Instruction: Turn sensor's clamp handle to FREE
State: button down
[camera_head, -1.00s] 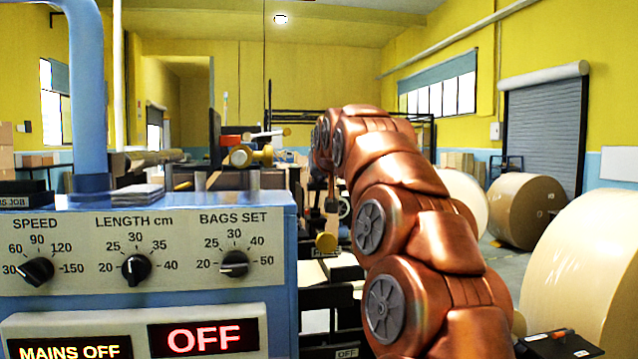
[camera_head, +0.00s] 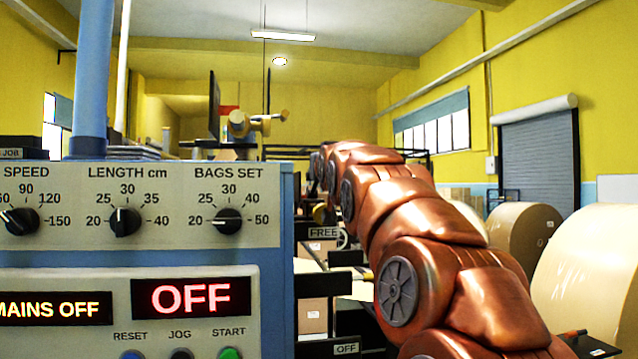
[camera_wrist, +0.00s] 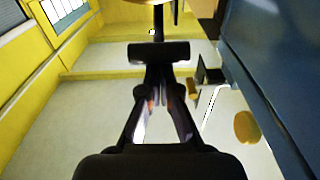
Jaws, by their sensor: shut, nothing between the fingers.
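In the head view, a dark FREE label (camera_head: 323,232) sits below a small brass knob (camera_head: 322,213), left of my arm. I cannot tell from these frames whether this knob belongs to the sensor's clamp handle. My gripper is mostly hidden behind my own arm there. In the wrist view, my gripper (camera_wrist: 158,64) is shut and empty, its dark fingers drawn together. Beyond its tips, a dark stem (camera_wrist: 158,20) with a tan rounded end (camera_wrist: 150,3) shows at the top edge. I cannot tell whether the tips touch the stem.
A blue control console (camera_head: 285,225) with dials and lit OFF displays stands close at the left. An OFF label (camera_head: 345,349) is low at the centre. Large paper rolls (camera_head: 590,265) stand at the right. In the wrist view, a blue surface (camera_wrist: 275,60) runs close along the right.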

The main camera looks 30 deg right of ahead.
jog(key=shift+s+a+f+t+b, duration=0.1)
jog(key=shift+s+f+t+b, duration=0.2)
jog(key=shift+b, duration=0.5)
jog(key=shift+s+a+f+t+b, duration=0.1)
jog(key=shift+f+t+b, duration=0.25)
jog(key=shift+b, duration=0.45)
jog(key=shift+h, duration=0.3)
